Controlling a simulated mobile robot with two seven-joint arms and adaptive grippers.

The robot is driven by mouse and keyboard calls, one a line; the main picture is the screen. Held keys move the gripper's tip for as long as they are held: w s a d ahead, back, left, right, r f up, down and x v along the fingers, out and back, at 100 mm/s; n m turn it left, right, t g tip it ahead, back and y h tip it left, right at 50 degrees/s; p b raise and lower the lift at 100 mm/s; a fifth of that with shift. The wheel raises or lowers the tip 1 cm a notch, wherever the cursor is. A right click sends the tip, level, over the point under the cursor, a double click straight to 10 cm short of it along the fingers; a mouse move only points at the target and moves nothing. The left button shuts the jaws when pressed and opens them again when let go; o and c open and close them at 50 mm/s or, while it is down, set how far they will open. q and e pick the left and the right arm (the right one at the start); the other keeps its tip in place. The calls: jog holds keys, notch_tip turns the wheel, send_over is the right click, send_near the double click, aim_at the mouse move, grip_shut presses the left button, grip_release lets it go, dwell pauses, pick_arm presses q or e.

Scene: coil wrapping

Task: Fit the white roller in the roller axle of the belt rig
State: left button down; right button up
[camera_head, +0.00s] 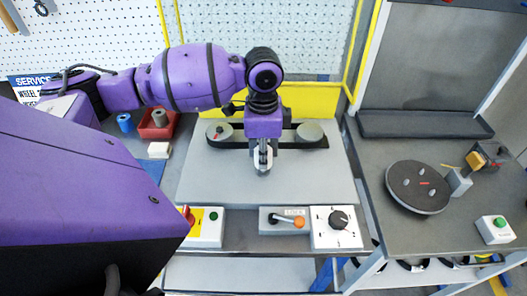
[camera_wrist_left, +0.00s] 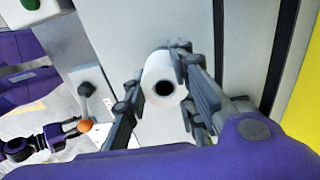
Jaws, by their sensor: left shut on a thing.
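My left gripper (camera_head: 263,165) is over the grey top of the belt rig (camera_head: 220,185), in front of the black belt. It is shut on the white roller (camera_wrist_left: 158,68), whose round end with a dark centre hole faces the wrist camera. In the head view the roller is mostly hidden by the fingers. The belt runs around a left pulley (camera_head: 215,129) and a right pulley (camera_head: 310,132). The roller axle cannot be made out; the arm covers the middle of the belt. My right gripper (camera_wrist_left: 72,130) seems to show small in the left wrist view, its jaws unclear.
A lever box with an orange knob (camera_head: 299,222), a dial box (camera_head: 322,238) and a switch box (camera_head: 208,238) line the front edge. A dark turntable (camera_head: 405,197) is on the right table.

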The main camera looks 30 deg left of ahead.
pick_arm(q)
jog(key=shift+f, duration=1.4)
jog(key=c, duration=1.4)
grip_release()
jog(key=shift+o, duration=0.2)
notch_tip(320, 180, up, 12)
